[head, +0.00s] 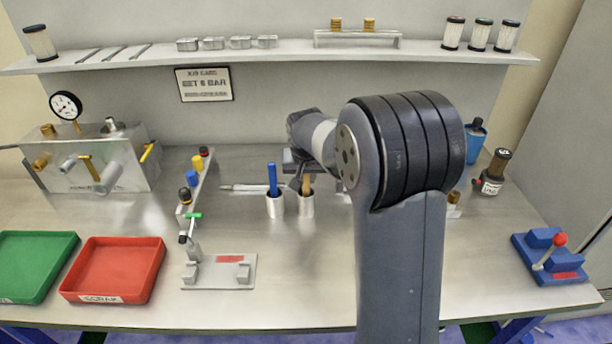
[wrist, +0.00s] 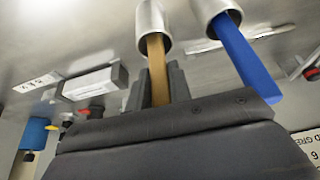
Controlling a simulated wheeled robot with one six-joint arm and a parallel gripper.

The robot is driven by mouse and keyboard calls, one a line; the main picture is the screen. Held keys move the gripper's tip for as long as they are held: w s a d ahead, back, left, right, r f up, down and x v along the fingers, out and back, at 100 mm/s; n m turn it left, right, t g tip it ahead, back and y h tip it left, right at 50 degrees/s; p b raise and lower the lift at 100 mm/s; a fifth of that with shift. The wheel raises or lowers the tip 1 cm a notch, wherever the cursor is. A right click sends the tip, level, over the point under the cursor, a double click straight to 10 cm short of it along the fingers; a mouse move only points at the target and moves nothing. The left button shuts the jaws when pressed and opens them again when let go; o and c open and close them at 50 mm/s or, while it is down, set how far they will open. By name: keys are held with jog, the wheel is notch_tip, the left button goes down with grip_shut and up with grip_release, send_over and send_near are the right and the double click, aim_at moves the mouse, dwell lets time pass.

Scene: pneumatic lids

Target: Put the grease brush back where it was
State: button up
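Two metal cups stand side by side at the middle of the bench. The right cup (head: 306,205) holds a brown-handled tool (head: 306,184), likely the grease brush; its head is hidden inside the cup. The left cup (head: 275,206) holds a blue-handled tool (head: 272,180). My gripper reaches down behind the cups, largely hidden by my arm in the head view. In the wrist view, my gripper's fingers (wrist: 160,88) flank the brown handle (wrist: 157,72) closely and appear shut on it. The handle runs into its cup's mouth (wrist: 153,30); the blue handle (wrist: 243,58) is beside it.
A valve strip with coloured knobs (head: 196,185) and a small fixture plate (head: 222,272) lie left of the cups. Red (head: 150,262) and green (head: 60,262) trays sit front left. A blue container (head: 474,142) and dark-capped bottle (head: 495,172) stand right. A shelf (head: 290,55) runs overhead.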

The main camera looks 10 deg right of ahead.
jog(key=o, duration=0.4)
jog(key=shift+r, duration=0.15)
jog(key=shift+r, duration=0.2)
jog(key=v, duration=1.1)
jog(key=shift+s+a+r+b, duration=0.15)
jog(key=shift+r+b, duration=0.15)
jog(key=shift+b, duration=0.05)
